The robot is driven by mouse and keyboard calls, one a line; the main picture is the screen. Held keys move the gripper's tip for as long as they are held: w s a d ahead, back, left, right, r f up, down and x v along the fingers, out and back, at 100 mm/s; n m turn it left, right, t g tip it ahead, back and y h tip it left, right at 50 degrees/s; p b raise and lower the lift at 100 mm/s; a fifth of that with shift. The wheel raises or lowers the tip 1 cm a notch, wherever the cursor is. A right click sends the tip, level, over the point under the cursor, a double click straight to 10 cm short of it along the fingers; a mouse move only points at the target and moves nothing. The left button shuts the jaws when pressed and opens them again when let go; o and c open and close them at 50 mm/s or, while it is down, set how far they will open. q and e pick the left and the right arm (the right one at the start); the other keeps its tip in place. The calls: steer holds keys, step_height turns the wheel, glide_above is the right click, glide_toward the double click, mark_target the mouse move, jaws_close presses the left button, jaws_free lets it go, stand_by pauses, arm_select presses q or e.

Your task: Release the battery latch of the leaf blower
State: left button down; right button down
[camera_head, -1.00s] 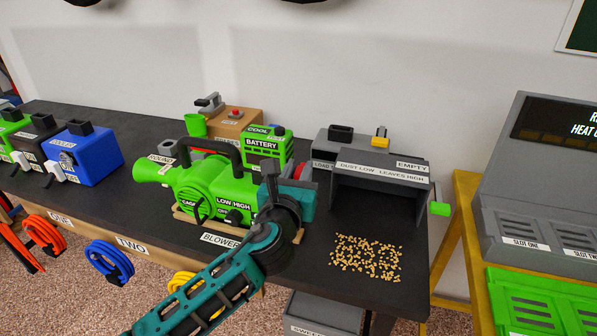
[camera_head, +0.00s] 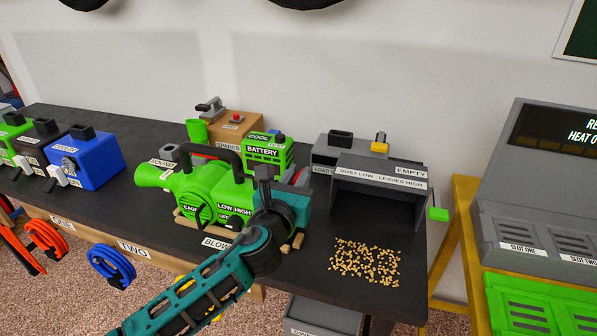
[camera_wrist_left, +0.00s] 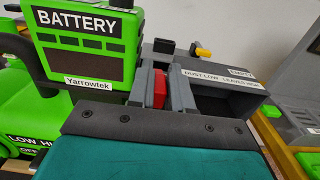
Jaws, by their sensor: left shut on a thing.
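The green leaf blower (camera_head: 205,190) stands on the black bench, its nozzle pointing left and a dark handle on top. Its green battery (camera_head: 263,147) shows behind the handle, and the battery's labelled face fills the upper left of the left wrist view (camera_wrist_left: 88,62). A red latch piece (camera_wrist_left: 159,88) is just right of the battery. My left gripper (camera_head: 284,178) is at the blower's right end. In the wrist view its two grey fingers (camera_wrist_left: 160,76) are shut on the red latch, one on each side. My right gripper is out of view.
A grey bin (camera_head: 377,185) marked EMPTY stands right of the blower, with loose pellets (camera_head: 365,262) in front. A grey console (camera_head: 540,190) is at far right.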

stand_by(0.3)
arm_select(q)
steer(key=c, duration=1.4)
jaws_free()
steer(key=v, duration=1.3)
steer(key=shift+p, duration=0.3)
steer(key=shift+w+a, duration=0.1)
steer(key=shift+a, duration=0.05)
